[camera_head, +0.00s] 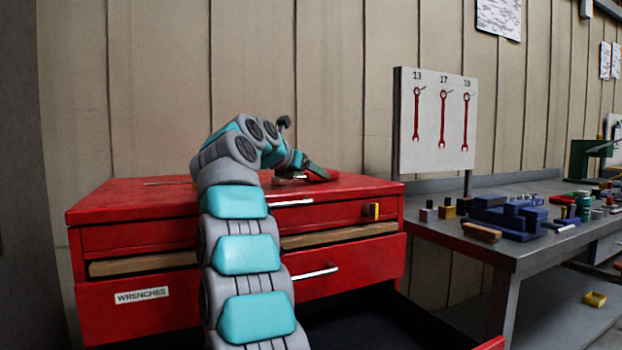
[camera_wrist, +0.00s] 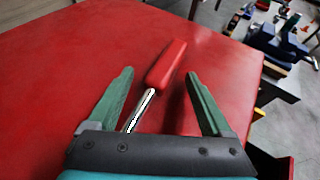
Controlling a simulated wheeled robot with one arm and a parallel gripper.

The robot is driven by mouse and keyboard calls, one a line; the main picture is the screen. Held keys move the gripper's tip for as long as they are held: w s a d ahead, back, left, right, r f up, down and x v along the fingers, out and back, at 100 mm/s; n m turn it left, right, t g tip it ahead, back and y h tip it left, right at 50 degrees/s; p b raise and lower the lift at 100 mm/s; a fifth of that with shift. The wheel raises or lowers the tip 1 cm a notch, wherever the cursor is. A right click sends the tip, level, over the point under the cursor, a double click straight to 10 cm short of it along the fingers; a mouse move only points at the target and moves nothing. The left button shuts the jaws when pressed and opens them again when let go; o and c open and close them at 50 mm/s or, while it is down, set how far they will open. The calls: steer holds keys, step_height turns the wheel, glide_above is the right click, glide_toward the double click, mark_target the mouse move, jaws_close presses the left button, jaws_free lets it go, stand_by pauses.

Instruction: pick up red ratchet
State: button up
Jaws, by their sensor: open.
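The red ratchet lies on the red top of the tool cabinet (camera_head: 130,195). In the wrist view its red handle (camera_wrist: 166,63) points away from me and its silver shaft (camera_wrist: 139,110) runs back towards my palm. My gripper (camera_wrist: 160,73) is open, with one green finger on each side of the ratchet. The handle is closer to the right finger, with gaps on both sides. The shaft's near end is hidden behind the palm. In the head view my gripper (camera_head: 312,172) is low over the cabinet top, and the ratchet is mostly hidden there.
A lower cabinet drawer stands open, its dark interior (camera_head: 365,320) showing. A workbench (camera_head: 500,248) to the right carries a blue vise (camera_head: 505,216) and several small blocks and tools. A board with red wrench pictures (camera_head: 436,125) stands behind. The cabinet top around the ratchet is largely clear.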

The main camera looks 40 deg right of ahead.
jaws_close()
stand_by(0.6)
